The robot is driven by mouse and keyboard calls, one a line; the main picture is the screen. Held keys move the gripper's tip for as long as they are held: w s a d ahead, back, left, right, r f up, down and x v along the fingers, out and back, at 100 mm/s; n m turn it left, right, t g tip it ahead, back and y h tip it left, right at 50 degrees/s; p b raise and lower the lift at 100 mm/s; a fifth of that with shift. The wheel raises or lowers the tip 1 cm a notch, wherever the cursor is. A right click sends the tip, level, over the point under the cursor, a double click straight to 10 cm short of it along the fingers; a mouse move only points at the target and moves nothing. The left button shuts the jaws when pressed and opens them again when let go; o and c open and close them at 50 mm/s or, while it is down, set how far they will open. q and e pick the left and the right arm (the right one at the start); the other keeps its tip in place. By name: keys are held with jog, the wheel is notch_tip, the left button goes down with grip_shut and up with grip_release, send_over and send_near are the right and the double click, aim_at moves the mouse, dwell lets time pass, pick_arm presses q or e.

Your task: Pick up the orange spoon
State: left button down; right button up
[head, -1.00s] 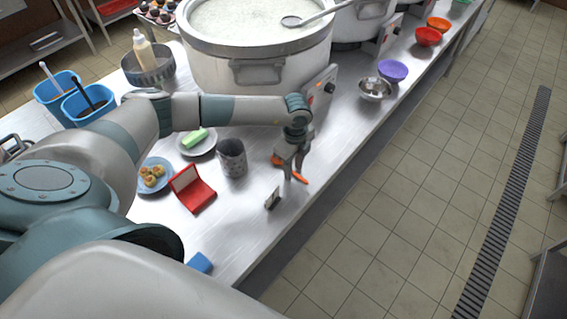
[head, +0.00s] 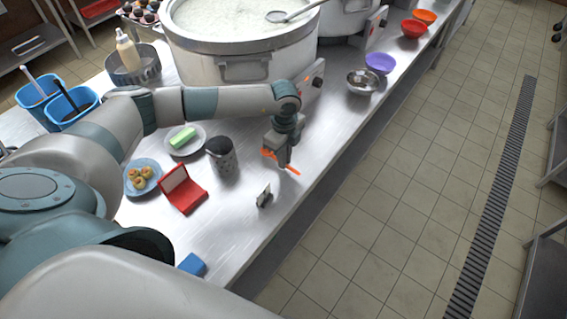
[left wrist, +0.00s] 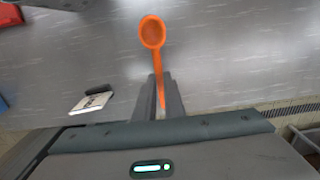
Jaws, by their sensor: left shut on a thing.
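The orange spoon (left wrist: 152,33) shows in the left wrist view with its round bowl away from the gripper and its handle running back between the fingers. My left gripper (left wrist: 159,95) is shut on the handle. In the head view my left gripper (head: 283,161) points down near the counter's front edge, with orange parts of the spoon (head: 293,171) showing on both sides of the fingers. The fingers hide the middle of the handle. I cannot tell whether the spoon touches the counter. My right gripper is not in view.
A dark patterned cup (head: 223,160), an open red box (head: 183,190) and a small card holder (head: 264,195) stand near the gripper. A large congee pot (head: 243,70) stands behind. A metal bowl (head: 362,82) is to the right.

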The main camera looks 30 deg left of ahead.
pick_arm(q)
jog(key=shift+r+b, duration=0.35)
jog(key=shift+r, duration=0.25)
jog(key=s+d+r+b, duration=0.2)
jog(key=d+r+b, duration=0.2)
jog(key=d+r, duration=0.3)
jog(key=d, duration=0.4)
jog(key=shift+d+r, duration=0.25)
jog(key=shift+m, duration=0.3)
